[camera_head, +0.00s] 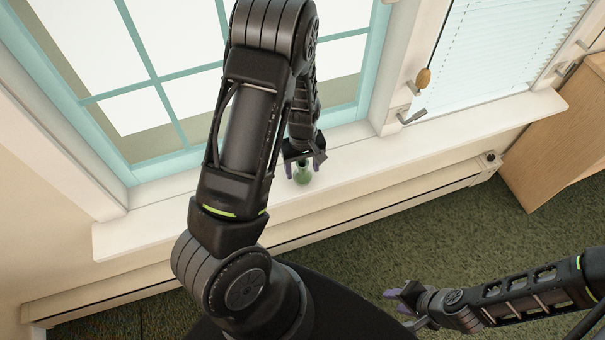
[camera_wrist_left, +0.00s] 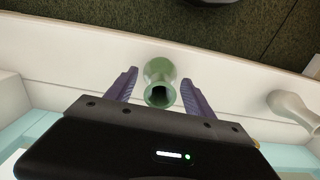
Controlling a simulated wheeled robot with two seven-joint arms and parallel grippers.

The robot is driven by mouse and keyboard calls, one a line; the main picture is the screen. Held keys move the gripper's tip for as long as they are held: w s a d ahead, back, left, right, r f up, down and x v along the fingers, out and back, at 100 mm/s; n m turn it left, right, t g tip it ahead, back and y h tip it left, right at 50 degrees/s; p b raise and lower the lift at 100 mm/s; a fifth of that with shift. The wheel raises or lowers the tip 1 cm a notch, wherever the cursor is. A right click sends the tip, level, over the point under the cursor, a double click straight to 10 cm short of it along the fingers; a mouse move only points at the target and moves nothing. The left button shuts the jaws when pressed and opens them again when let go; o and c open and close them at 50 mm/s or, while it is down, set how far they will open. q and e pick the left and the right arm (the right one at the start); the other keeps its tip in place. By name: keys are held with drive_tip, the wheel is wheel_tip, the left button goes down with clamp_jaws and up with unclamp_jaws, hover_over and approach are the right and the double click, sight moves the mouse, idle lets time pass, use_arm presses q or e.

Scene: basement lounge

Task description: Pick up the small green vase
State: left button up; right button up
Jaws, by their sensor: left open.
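The small green vase (camera_head: 302,174) stands on the white window sill (camera_head: 400,161) in the head view. My left gripper (camera_head: 303,168) is open around it, with one finger on each side. In the left wrist view the vase (camera_wrist_left: 160,80) shows its dark round mouth between the purple fingers of my left gripper (camera_wrist_left: 160,88). Gaps show between the vase and both fingers, so they do not appear to touch it. My right gripper (camera_head: 398,300) is low at the right, over the carpet, away from the sill. Its fingers are too small to tell whether they are open.
The teal-framed window (camera_head: 180,105) is behind the sill. A window handle (camera_head: 412,117) juts out to the right of the vase. A baseboard heater (camera_head: 400,200) runs below the sill. A wooden cabinet (camera_head: 560,135) stands at the right.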

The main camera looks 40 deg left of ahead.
use_arm(q)
drive_tip(key=shift+f, duration=0.3)
idle(0.4)
clamp_jaws()
idle(0.5)
